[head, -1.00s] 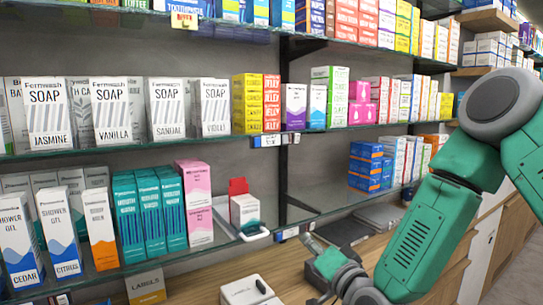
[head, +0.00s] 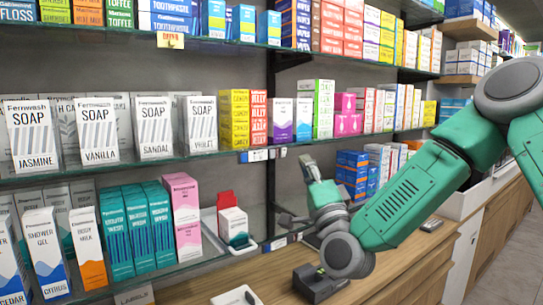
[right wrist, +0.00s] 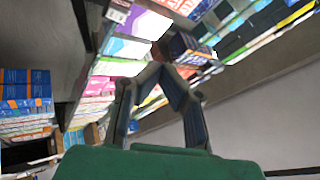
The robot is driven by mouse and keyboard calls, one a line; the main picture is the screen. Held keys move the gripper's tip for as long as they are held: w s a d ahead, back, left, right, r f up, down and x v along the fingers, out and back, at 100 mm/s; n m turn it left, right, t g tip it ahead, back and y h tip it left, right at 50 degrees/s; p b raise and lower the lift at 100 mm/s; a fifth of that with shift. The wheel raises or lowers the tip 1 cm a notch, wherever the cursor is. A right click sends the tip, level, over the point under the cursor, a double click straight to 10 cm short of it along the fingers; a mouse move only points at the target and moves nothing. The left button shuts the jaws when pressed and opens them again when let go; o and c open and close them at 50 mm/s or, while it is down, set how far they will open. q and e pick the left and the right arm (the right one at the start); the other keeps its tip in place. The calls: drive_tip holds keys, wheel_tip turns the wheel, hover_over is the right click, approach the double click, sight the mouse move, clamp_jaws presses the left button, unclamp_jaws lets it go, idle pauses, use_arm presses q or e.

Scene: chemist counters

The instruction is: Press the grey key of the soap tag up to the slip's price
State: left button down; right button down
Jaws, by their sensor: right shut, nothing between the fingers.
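Several white soap boxes (head: 99,130) stand on the middle shelf in the head view. A small price tag (head: 257,155) with white and dark parts sits on that shelf's front edge, right of the soaps. Its figures and a grey key are too small to make out.
The lower shelf holds shower gel boxes (head: 45,252), teal boxes (head: 137,230), a pink box (head: 185,218) and a white tray (head: 212,240). Another tag (head: 279,243) is on its edge. A black device (head: 318,285) stands on the wooden counter (head: 385,275) below my right arm.

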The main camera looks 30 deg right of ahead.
sight(277, 155)
drive_tip(key=shift+w+a+b, duration=0.2)
drive_tip(key=shift+w, duration=2)
drive_tip(key=shift+w+a+b, duration=0.15)
drive_tip(key=shift+w, duration=2.05)
drive_tip(key=shift+w, duration=0.1)
drive_tip(key=shift+w+a+b, duration=0.1)
drive_tip(key=shift+w+b, duration=0.15)
drive_tip(key=shift+b, duration=0.05)
drive_tip(key=shift+w+r+b, duration=0.1)
drive_tip(key=shift+w+b, duration=0.2)
drive_tip(key=shift+w, duration=0.1)
drive_tip(key=shift+s, duration=0.85)
